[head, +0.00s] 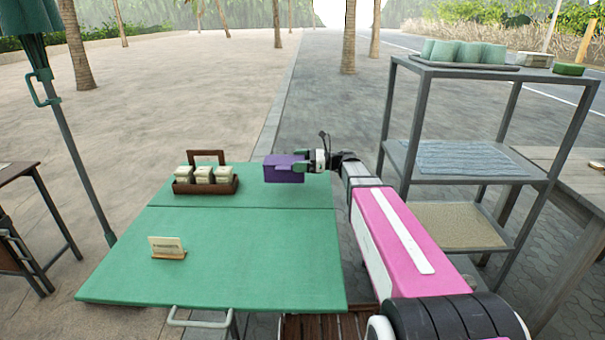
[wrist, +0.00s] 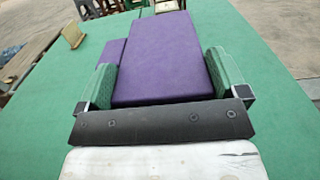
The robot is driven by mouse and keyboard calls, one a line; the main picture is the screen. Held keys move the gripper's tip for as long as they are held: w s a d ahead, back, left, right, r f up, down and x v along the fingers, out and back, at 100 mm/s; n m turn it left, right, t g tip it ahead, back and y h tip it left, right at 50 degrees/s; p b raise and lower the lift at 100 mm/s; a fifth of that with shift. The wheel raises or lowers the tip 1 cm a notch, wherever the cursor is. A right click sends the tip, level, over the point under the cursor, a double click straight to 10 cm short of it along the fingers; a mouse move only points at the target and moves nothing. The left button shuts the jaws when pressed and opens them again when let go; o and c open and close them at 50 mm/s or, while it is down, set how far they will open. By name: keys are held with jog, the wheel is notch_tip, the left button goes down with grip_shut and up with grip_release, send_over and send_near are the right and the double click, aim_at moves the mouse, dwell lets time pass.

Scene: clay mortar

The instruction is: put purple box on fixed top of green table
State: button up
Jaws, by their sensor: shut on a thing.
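The purple box (head: 284,170) is at the far right part of the green table (head: 240,260). A seam crosses the table top; the box is over the far section (head: 255,195), beyond the seam. The near section has a metal handle at its front edge. My gripper (head: 303,168) reaches in from the right and is shut on the box. In the wrist view the box (wrist: 165,55) lies between the two green fingers (wrist: 165,85). A further purple part shows left of the left finger. I cannot tell whether the box touches the table.
A brown caddy (head: 206,186) with several pale containers stands left of the box on the far section. A small sign (head: 167,247) stands on the near section. A grey shelf rack (head: 470,150) is to the right. A closed umbrella (head: 70,140) stands left.

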jog(key=shift+w+d+f, duration=0.3)
jog(key=shift+d+f, duration=0.1)
jog(key=shift+f, duration=0.55)
jog(key=shift+w+d+f, duration=0.3)
jog(key=shift+d+f, duration=0.1)
jog(key=shift+f, duration=0.6)
jog(key=shift+w+d+f, duration=0.3)
jog(key=shift+d+f, duration=0.1)
jog(key=shift+f, duration=0.55)
jog(key=o, duration=1.1)
jog(key=shift+f, duration=0.1)
jog(key=shift+c, duration=0.2)
jog(key=d, duration=1.2)
jog(key=shift+s, duration=0.2)
